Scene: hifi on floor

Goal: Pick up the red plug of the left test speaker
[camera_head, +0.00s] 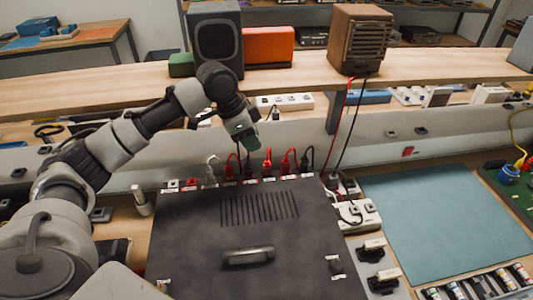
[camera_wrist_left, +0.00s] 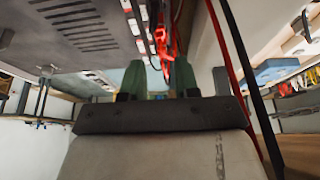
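The left test speaker (camera_head: 215,40) is dark grey and stands on the shelf. Which plug belongs to the left speaker is unclear, as the arm hides part of the leads. My right gripper is not in view.
A brown speaker (camera_head: 360,40) stands on the shelf (camera_head: 290,75), with red and black leads hanging down. An orange box (camera_head: 268,45) is beside the dark speaker. A white power strip (camera_head: 355,215) lies right of the unit. A teal mat (camera_head: 440,220) is clear.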

